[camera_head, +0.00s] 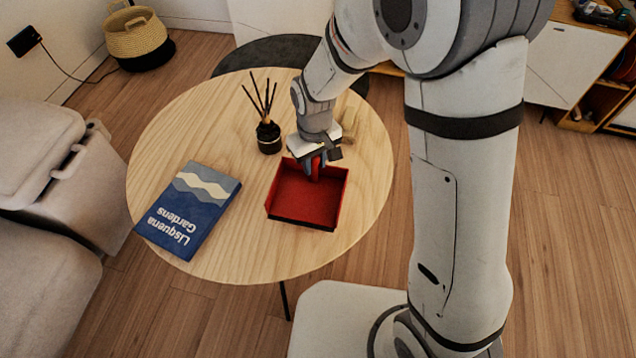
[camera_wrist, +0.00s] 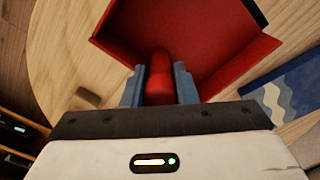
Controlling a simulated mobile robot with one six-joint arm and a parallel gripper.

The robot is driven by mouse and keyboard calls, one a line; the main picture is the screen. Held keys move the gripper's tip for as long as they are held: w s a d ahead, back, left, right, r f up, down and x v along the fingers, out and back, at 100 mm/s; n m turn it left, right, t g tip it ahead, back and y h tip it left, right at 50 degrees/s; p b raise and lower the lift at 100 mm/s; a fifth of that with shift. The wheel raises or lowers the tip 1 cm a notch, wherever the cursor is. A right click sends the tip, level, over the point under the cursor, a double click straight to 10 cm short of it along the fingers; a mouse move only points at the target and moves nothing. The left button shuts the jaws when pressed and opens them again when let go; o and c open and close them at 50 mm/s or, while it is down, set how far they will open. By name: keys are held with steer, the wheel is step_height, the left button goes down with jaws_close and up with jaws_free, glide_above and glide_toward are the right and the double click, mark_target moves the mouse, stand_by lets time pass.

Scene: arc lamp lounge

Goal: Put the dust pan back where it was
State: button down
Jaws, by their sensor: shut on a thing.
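The red dust pan (camera_head: 305,198) is at the right part of the round wooden table (camera_head: 190,118), its open tray towards the front. My gripper (camera_head: 315,170) reaches down from behind it and is shut on its red handle. In the wrist view the handle (camera_wrist: 160,77) sits between the two blue-grey fingers of my gripper (camera_wrist: 160,88), and the tray (camera_wrist: 195,38) spreads out beyond them. I cannot tell whether the pan touches the tabletop or is just above it.
A blue book (camera_head: 188,212) lies at the table's front left. A black reed diffuser (camera_head: 268,136) stands left of my gripper. A small tan block (camera_head: 348,122) is behind my gripper. A grey sofa (camera_head: 50,190) is left of the table. Bare tabletop lies between book and pan.

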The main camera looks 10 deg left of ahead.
mark_target(315, 181)
steer(key=shift+f+b, duration=0.75)
steer(key=shift+f, duration=1.55)
steer(key=shift+f, duration=0.2)
steer(key=c, duration=1.1)
jaws_free()
steer(key=shift+c, duration=0.2)
steer(key=shift+r, duration=0.15)
step_height(315, 181, up, 12)
steer(key=p, duration=0.4)
